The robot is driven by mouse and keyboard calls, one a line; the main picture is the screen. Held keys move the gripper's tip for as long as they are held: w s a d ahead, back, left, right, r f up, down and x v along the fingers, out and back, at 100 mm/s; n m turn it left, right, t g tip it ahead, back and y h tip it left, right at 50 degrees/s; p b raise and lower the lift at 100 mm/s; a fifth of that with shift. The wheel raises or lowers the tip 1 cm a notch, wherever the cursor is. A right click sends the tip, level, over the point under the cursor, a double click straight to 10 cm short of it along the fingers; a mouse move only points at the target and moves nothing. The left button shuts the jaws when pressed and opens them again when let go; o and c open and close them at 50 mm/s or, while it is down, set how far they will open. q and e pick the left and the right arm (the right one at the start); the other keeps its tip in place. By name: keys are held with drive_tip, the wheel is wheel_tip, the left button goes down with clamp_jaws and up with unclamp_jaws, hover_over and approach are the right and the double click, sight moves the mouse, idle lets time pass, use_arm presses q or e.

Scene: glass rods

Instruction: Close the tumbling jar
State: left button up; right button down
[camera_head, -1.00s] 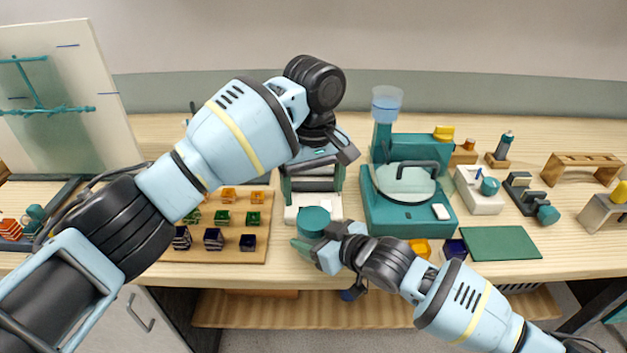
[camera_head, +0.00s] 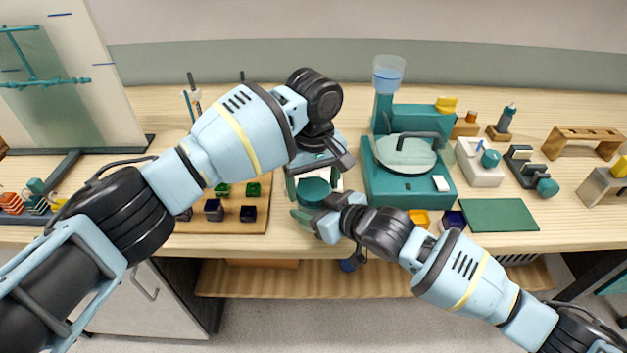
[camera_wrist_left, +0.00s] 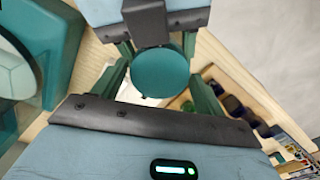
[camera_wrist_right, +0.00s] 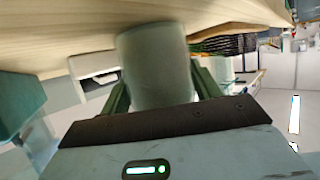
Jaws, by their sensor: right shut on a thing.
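The tumbling jar has a round teal lid (camera_head: 314,191) and a pale frosted body (camera_wrist_right: 157,65). It is at the front edge of the bench. My right gripper (camera_head: 312,217) is shut on the jar body, with a finger on each side of it in the right wrist view. My left gripper (camera_head: 318,180) is above the jar, pointing down. In the left wrist view its fingers stand open on either side of the lid (camera_wrist_left: 160,73), with narrow gaps showing. Whether the lid is fully seated on the body cannot be told.
A teal machine (camera_head: 408,185) with a round clear cover stands just right of the jar. A wooden board (camera_head: 232,223) with coloured cubes lies left. A green mat (camera_head: 497,222) and small stands are farther right. A white device behind the jar is mostly hidden.

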use_arm(q)
drive_tip(key=c, duration=0.8)
drive_tip(key=shift+m, duration=1.8)
drive_tip(key=o, duration=1.1)
